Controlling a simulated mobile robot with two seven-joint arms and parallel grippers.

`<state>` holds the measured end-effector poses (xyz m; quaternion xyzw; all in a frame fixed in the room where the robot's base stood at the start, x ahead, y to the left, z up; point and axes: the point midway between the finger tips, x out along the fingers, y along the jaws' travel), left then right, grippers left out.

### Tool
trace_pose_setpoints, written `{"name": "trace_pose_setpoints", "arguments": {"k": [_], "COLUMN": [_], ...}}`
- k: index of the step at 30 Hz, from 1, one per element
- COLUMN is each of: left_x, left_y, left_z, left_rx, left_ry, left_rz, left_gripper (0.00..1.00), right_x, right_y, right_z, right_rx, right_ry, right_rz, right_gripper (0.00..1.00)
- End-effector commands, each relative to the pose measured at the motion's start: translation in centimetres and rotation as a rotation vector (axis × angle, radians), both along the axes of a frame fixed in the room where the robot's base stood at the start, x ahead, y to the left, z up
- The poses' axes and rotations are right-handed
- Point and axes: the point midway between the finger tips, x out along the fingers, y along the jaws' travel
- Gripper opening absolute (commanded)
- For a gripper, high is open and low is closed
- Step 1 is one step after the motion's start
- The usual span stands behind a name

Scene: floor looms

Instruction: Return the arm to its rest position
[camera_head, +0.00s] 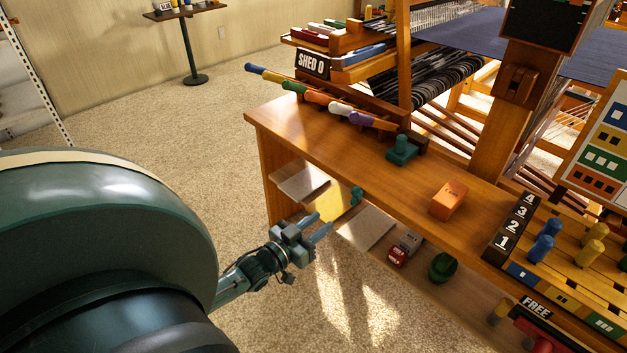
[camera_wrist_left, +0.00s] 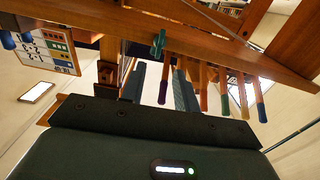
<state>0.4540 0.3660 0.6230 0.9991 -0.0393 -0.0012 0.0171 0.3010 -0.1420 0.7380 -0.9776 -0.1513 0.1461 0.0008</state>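My left arm comes in from the left in the camera_head view. Its gripper (camera_head: 321,223) is in the air beside the front left side of the wooden bench (camera_head: 345,147), over the carpet. Its two blue-grey fingers are apart with nothing held between them. In the left wrist view the gripper (camera_wrist_left: 159,92) also shows open. A purple handle (camera_wrist_left: 163,86) appears between the fingers there, but it lies beyond them among the coloured handles on the bench. My right gripper is in neither view.
On the bench are a row of coloured handles (camera_head: 315,97), a green clamp-like block (camera_head: 402,149), an orange block (camera_head: 449,200) and a numbered pegboard (camera_head: 565,262). A lower shelf holds a red-and-grey item (camera_head: 403,249) and a green bowl (camera_head: 441,267). Open carpet (camera_head: 200,145) lies left.

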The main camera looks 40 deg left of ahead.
Motion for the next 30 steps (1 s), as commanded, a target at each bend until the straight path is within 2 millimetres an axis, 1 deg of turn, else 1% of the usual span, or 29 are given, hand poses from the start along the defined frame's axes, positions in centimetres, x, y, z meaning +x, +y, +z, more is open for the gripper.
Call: {"name": "trace_pose_setpoints", "arguments": {"k": [1,5,20,23,26,29,30], "left_x": [-0.5,-1.1,-1.2,-1.3,-2.1,-4.1,-5.1], "left_y": [0.1,0.1,0.1,-0.2,-2.4,-6.7,-8.8], "left_z": [0.0,0.0,0.0,0.0,-0.1,0.4,0.8], "left_rx": [0.0,0.0,0.0,-0.001,0.0,0.006,0.008], "left_ry": [0.001,0.001,0.0,0.004,0.028,0.078,0.101], "left_rz": [0.001,0.001,0.001,-0.003,-0.024,-0.066,-0.087], "left_gripper": [0.31,0.31,0.31,0.31,0.31,0.31,0.31], "right_x": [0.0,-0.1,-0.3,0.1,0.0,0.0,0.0], "right_y": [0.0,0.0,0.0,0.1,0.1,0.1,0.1], "right_z": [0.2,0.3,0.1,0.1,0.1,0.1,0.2], "right_rx": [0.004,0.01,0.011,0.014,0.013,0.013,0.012], "right_ry": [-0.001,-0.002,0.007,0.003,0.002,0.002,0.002], "right_rz": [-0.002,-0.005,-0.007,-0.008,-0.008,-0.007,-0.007], "right_gripper": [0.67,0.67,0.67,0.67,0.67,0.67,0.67]}}
